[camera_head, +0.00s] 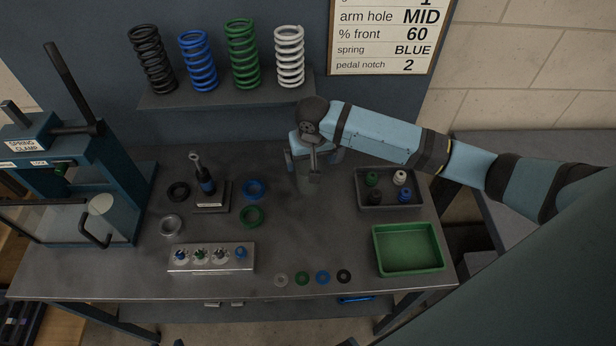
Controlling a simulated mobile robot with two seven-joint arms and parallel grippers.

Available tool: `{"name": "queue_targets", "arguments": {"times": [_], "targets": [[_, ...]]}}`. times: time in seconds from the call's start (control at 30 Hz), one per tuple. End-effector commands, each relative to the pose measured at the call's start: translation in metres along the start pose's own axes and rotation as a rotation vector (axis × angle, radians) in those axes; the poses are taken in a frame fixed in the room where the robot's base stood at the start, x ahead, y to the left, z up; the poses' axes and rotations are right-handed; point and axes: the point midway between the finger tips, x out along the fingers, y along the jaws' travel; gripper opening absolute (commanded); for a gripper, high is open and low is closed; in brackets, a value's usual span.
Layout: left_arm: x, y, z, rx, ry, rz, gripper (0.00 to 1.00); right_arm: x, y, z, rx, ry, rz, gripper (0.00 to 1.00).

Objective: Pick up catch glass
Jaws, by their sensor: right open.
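A grey, see-through cup shape, which looks like the catch glass (305,187), stands on the dark bench near its middle. My right gripper (314,160) is right at it, pointing down, with its light blue fingers apart. My wrist hides the upper part of the glass, so I cannot tell whether the fingers are around it or just above or behind it. My left gripper is not in view.
A grey tray (389,205) with small parts and an empty green tray (408,265) are at the right. A shock body on a stand (211,205), coloured rings and a valve block (211,268) are left. Springs (242,60) stand on the rear shelf. A spring clamp (85,175) is far left.

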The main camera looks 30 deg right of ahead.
Motion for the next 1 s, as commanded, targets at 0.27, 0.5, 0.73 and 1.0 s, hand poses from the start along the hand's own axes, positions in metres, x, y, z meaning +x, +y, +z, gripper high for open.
{"name": "queue_targets", "arguments": {"times": [0.27, 0.5, 0.73, 1.0], "targets": [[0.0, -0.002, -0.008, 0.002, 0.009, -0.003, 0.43, 0.022, -0.002, 0.002, -0.001, -0.001, 0.001, 0.99], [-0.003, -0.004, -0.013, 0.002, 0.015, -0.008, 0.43, 0.057, -0.004, 0.004, -0.001, 0.0, 0.0, 0.99], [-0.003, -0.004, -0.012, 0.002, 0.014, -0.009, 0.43, 0.063, -0.004, 0.004, -0.002, 0.001, 0.0, 0.99], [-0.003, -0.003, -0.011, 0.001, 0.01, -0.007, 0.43, 0.062, -0.004, 0.004, -0.002, 0.001, 0.0, 0.55]]}}
